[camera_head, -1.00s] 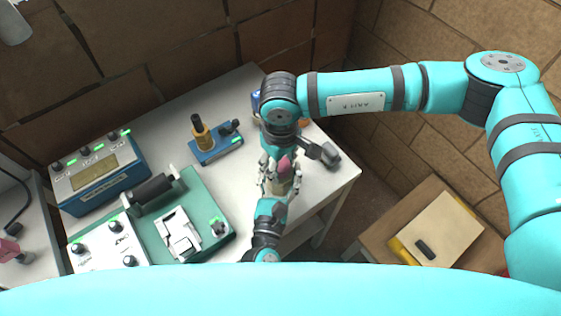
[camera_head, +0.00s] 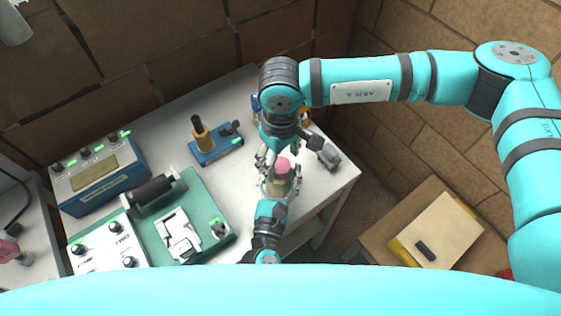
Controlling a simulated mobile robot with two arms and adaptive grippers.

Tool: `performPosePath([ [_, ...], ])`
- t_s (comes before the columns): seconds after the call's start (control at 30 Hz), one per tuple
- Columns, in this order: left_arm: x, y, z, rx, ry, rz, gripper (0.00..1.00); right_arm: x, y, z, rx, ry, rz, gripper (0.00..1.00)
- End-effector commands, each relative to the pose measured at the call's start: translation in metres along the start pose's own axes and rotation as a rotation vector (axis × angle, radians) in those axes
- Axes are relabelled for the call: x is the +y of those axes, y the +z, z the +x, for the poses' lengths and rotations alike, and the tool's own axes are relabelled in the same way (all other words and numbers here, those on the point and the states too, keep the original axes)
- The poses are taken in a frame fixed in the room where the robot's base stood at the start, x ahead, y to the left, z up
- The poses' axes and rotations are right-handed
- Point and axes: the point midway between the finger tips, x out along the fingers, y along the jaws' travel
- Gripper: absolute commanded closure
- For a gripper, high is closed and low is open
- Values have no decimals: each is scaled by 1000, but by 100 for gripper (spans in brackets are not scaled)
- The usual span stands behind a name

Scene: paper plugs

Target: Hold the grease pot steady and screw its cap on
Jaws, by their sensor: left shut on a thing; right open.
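The grease pot (camera_head: 281,188) is a small pale vessel near the right front part of the white table. Its pinkish-red cap (camera_head: 283,165) sits on top of it; I cannot tell how tightly. My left gripper (camera_head: 279,182) comes up from the bottom of the view and is shut around the pot, hiding part of its sides. My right gripper (camera_head: 272,159) hangs from the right arm just behind and left of the cap. It is open, with its fingers beside the cap and nothing held in them.
A blue fixture with a brass and black post (camera_head: 202,134) stands left of the grippers. Further left are a blue meter box (camera_head: 98,182) and a green-based device (camera_head: 204,196). Orange and blue items behind the arm are mostly hidden.

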Motion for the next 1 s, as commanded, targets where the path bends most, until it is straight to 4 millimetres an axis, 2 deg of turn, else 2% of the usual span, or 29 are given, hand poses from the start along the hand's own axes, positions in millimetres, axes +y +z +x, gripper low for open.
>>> performPosePath([
  [0.1, 0, 0, 0, -1, 0, 0, 100, 0, 0, -13, 0, 0, 0, 33],
  [0.33, 0, 0, 0, -1, 0, 0, 100, 0, 0, -15, -1, 0, 0, 33],
  [0.57, 0, 0, 0, -1, 0, 0, 100, 0, 0, -14, -1, 0, 0, 6],
  [0.87, 0, 0, 0, -1, 0, 0, 100, 0, 0, -16, -1, 0, 0, 6],
  [1.0, 0, 0, 0, -1, 0, 0, 100, 0, 0, -31, 0, 1, 1, 6],
])
